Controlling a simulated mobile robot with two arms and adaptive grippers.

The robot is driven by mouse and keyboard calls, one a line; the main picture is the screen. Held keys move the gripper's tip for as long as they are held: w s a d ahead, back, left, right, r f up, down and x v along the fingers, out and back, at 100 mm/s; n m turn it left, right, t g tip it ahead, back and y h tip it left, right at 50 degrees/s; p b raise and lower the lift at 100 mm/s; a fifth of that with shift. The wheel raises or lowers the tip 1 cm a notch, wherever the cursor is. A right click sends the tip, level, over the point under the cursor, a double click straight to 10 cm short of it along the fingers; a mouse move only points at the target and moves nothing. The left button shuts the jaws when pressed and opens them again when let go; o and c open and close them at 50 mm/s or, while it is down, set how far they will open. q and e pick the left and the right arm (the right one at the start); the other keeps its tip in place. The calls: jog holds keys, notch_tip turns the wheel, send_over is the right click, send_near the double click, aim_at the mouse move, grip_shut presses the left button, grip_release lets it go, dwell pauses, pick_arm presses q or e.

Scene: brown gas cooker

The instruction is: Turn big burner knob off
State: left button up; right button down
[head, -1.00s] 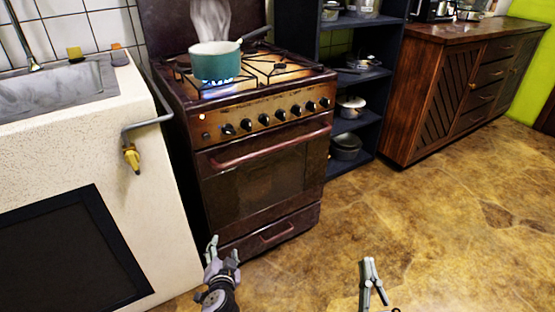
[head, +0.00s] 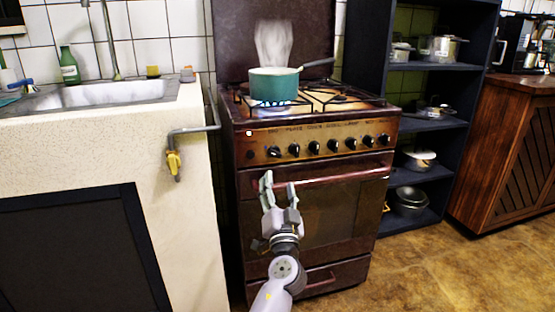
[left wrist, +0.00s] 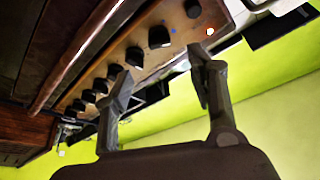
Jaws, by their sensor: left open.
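The brown gas cooker (head: 330,250) has a row of black knobs (head: 313,147) along its front panel. I cannot tell which one is the big burner knob. A blue flame (head: 272,105) burns under a steaming teal pot (head: 275,86) at the hob's left. My left gripper (head: 279,184) is open and empty, pointing up in front of the oven handle's left part, below the left knobs. In the left wrist view the open fingers (left wrist: 160,68) appear with the knobs (left wrist: 158,37) beyond them, apart from them. My right gripper is out of view.
The oven handle (head: 335,179) sticks out below the knobs. A white counter (head: 195,220) with a sink stands left, with a yellow-handled gas valve (head: 173,163) on its side pipe. A dark shelf (head: 435,125) with pots stands right. Floor is free at lower right.

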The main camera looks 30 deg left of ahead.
aim_at(276, 156)
pick_arm(q)
jog(key=x, duration=0.9)
jog(key=shift+w+a, duration=0.15)
jog(key=shift+w, duration=0.1)
jog(key=shift+w+a+r, duration=0.1)
jog(key=shift+w+a, duration=0.2)
jog(key=c, duration=1.1)
jog(key=shift+c, duration=0.2)
